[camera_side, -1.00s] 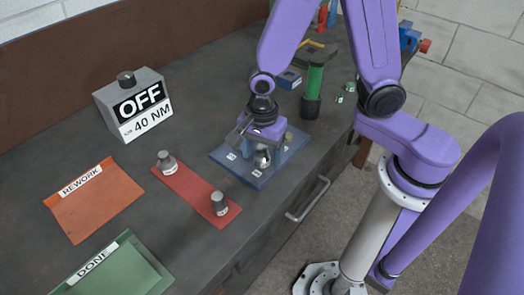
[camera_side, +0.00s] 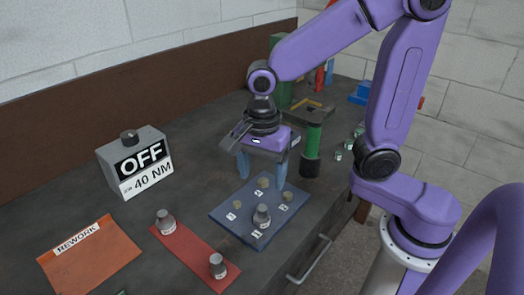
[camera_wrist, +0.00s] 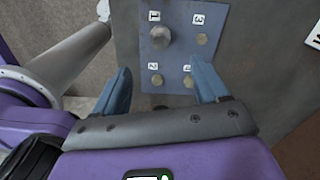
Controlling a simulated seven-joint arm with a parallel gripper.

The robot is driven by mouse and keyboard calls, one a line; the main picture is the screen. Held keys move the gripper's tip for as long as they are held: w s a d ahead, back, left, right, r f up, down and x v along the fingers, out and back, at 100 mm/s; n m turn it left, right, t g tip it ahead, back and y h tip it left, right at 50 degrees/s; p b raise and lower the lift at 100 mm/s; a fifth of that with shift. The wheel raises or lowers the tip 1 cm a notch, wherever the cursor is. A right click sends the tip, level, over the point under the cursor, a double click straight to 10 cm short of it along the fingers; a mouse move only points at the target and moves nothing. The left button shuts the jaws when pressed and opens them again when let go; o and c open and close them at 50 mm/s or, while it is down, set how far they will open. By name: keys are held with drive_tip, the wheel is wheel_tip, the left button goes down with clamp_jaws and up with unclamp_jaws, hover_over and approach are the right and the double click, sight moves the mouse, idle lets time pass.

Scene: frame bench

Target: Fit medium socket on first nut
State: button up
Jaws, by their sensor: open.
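A blue plate (camera_side: 232,222) with several nuts and numbered labels lies on the bench; it also shows in the wrist view (camera_wrist: 174,52). A grey socket (camera_side: 262,217) stands upright on the plate at the near corner. In the wrist view the socket (camera_wrist: 160,37) is beside label 1 and covers whatever is under it. Bare nuts (camera_side: 264,183) show at the other labels. My gripper (camera_side: 262,180) is open and empty above the far part of the plate, clear of the socket. Its two blue fingers are spread in the wrist view (camera_wrist: 160,78).
Two more sockets (camera_side: 166,222) (camera_side: 217,266) stand on a red strip (camera_side: 190,248) left of the plate. A grey box reading OFF, 40 NM (camera_side: 133,165) stands behind. An orange REWORK mat (camera_side: 90,260) lies front left. A green and black upright tool (camera_side: 312,145) stands right of my gripper.

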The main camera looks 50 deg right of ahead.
wheel_tip(320, 180, up, 5)
drive_tip(key=shift+f, duration=0.1)
idle(0.5)
drive_tip(key=s+d+f+n, duration=0.2)
drive_tip(key=s+d+n, duration=0.2)
drive_tip(key=n, duration=1)
drive_tip(key=s+d+f+n, duration=0.3)
drive_tip(key=s+d+n, duration=0.1)
drive_tip(key=s+n, duration=0.6)
drive_tip(key=n, duration=0.3)
drive_tip(key=shift+s+d+f+n, duration=0.15)
drive_tip(key=shift+s+f+n, duration=0.05)
drive_tip(key=shift+s+n, duration=0.2)
